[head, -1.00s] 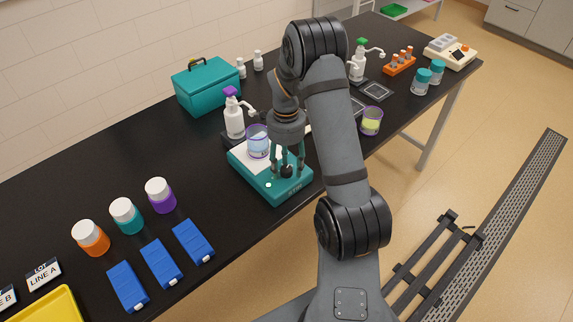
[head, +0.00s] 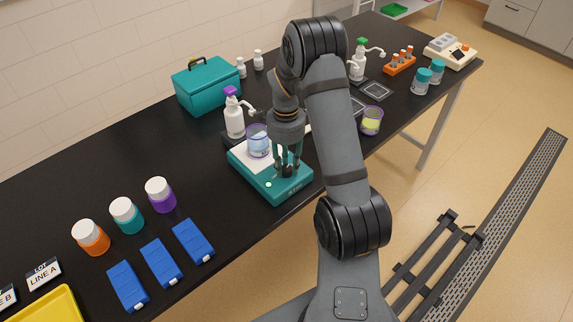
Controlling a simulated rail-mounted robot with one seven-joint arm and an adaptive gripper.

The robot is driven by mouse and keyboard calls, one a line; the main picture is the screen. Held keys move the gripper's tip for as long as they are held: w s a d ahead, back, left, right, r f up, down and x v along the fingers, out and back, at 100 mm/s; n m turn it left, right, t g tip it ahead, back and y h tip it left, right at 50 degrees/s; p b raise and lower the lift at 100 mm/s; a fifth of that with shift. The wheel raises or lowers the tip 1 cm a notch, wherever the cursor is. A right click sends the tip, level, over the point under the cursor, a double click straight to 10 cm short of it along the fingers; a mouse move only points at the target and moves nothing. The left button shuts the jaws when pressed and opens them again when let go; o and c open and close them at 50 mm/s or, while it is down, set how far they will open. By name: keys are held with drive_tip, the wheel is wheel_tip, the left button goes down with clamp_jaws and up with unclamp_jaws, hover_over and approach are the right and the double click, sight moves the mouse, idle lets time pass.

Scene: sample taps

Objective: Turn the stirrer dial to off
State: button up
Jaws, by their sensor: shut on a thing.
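The teal stirrer (head: 253,182) with a white top plate stands near the front edge of the black bench. A beaker with a purple rim and pale blue liquid (head: 258,142) stands on its plate. My gripper (head: 287,171) points down over the front right part of the stirrer, with its fingers closed around the dark dial (head: 287,172). The dial is mostly hidden by the fingers, and its pointer position cannot be read. A small pale light or button (head: 269,184) shows on the stirrer's front, left of the dial.
A white pump bottle with a purple top (head: 234,115) stands close behind the stirrer. A cup with yellow-green liquid (head: 371,121) is right of my arm. Blue cases (head: 194,242) and capped jars (head: 160,196) stand to the left. A teal box (head: 207,86) is behind.

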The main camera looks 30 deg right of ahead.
drive_tip(key=shift+n, duration=0.3)
drive_tip(key=n+b, duration=0.2)
drive_tip(key=shift+f+n, duration=0.1)
drive_tip(key=shift+n, duration=0.2)
drive_tip(key=n+b, duration=0.1)
drive_tip(key=n, duration=0.2)
drive_tip(key=shift+n, duration=0.3)
drive_tip(key=n+b, duration=0.1)
drive_tip(key=n, duration=0.2)
drive_tip(key=shift+n+h, duration=0.3)
drive_tip(key=n+b, duration=0.1)
drive_tip(key=n, duration=0.2)
drive_tip(key=shift+n, duration=0.3)
drive_tip(key=n, duration=0.6)
drive_tip(key=shift+t+b, duration=0.3)
drive_tip(key=shift+b, duration=0.1)
drive_tip(key=n, duration=0.6)
drive_tip(key=shift+a+n, duration=0.1)
drive_tip(key=shift+n, duration=0.3)
drive_tip(key=o, duration=1.1)
drive_tip(key=shift+s, duration=0.1)
